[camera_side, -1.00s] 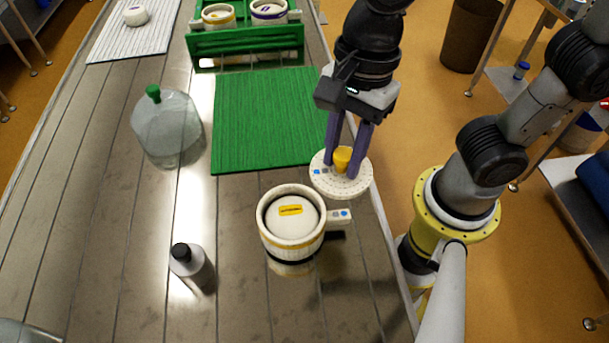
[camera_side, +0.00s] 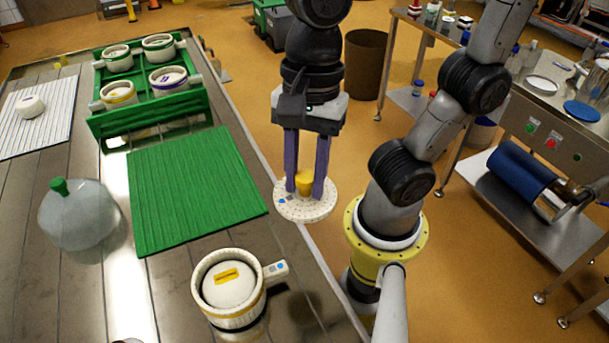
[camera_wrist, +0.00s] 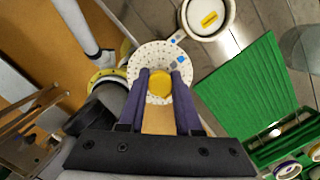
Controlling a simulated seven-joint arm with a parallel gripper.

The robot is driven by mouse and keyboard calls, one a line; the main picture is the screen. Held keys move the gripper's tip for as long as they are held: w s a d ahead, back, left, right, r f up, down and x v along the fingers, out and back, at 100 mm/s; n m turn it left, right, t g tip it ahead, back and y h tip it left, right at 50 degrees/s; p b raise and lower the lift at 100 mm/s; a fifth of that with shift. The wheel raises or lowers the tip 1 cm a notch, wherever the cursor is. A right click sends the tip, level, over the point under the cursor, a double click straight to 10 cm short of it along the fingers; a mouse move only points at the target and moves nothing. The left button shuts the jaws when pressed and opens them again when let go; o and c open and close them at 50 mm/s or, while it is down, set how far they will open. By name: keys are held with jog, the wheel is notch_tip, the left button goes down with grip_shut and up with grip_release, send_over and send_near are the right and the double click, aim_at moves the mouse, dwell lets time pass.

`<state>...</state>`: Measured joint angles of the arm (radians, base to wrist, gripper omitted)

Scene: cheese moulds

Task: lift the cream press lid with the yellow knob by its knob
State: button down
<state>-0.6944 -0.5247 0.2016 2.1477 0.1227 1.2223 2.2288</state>
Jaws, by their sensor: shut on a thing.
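The cream press lid (camera_side: 318,207) is a round, perforated disc with blue and grey marks and a yellow knob (camera_side: 305,181) at its centre. My gripper (camera_side: 306,190) is shut on the knob, its two purple fingers on either side of it. The lid hangs roughly level in the air near the table's right edge. In the wrist view the lid (camera_wrist: 147,60) shows beyond the fingers, with the yellow knob (camera_wrist: 160,84) between their tips. A cream mould (camera_side: 229,287) with a side handle stands on the table, holding a white cheese with a yellow label.
A green ribbed mat (camera_side: 195,185) lies left of the lid. Behind it, a green crate (camera_side: 150,121) holds several moulds. A clear jug (camera_side: 78,218) with a green cap stands at the left. A white cheese (camera_side: 30,106) rests on a striped mat.

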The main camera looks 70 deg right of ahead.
aim_at(305, 175)
jog(key=shift+r, duration=3.8)
